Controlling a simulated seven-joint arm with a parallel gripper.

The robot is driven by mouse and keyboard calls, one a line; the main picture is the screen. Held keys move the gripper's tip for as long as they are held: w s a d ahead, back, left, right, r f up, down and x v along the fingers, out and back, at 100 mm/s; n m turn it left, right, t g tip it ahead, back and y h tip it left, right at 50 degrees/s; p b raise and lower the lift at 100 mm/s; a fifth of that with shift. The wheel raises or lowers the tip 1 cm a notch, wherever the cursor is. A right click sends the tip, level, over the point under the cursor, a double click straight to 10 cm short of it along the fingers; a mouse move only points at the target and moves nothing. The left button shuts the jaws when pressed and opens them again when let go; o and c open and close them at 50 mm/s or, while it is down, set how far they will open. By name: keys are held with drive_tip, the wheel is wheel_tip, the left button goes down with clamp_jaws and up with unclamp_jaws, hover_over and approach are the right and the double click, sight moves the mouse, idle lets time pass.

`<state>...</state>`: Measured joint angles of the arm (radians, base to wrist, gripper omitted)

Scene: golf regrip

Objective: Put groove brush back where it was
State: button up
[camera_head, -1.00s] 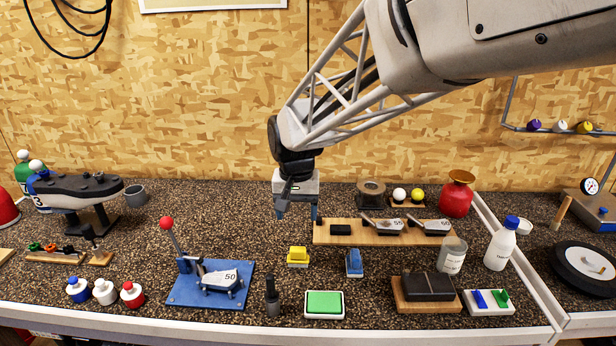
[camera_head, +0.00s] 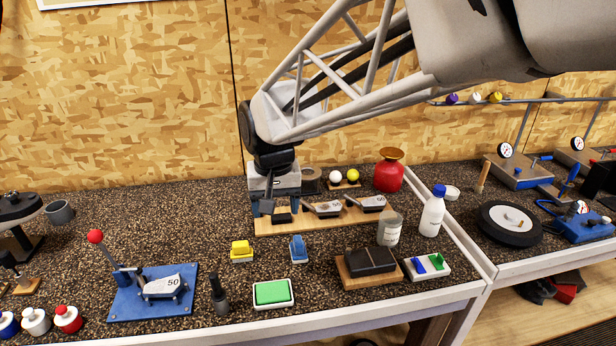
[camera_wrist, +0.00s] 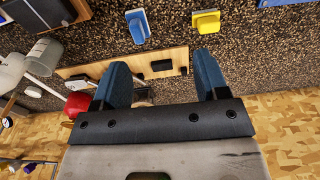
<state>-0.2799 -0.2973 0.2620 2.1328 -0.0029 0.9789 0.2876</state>
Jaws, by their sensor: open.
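My gripper (camera_head: 276,207) is open, with nothing between its two blue-grey fingers, at the left end of a wooden board (camera_head: 325,220). A small black block (camera_head: 283,216) lies on that end of the board. In the wrist view the block (camera_wrist: 161,66) shows in the gap between the fingers (camera_wrist: 160,58); contact cannot be told. A yellow brush-like block (camera_head: 241,251) and a blue one (camera_head: 298,249) stand apart on the bench in front of the board. I cannot tell for sure which of these is the groove brush.
Iron heads (camera_head: 323,209) lie on the board, right of the black block. A red flask (camera_head: 389,172), a clear jar (camera_head: 390,229) and a white bottle (camera_head: 433,212) stand to the right. A green pad (camera_head: 273,293) and a blue clamp plate (camera_head: 153,300) are in front.

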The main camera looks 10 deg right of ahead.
drive_tip(key=s+d+t, duration=0.1)
drive_tip(key=s+d, duration=0.6)
drive_tip(key=s, duration=0.3)
drive_tip(key=s+d, duration=0.7)
drive_tip(key=s, duration=0.3)
drive_tip(key=shift+d+t, duration=0.25)
drive_tip(key=shift+t, duration=0.15)
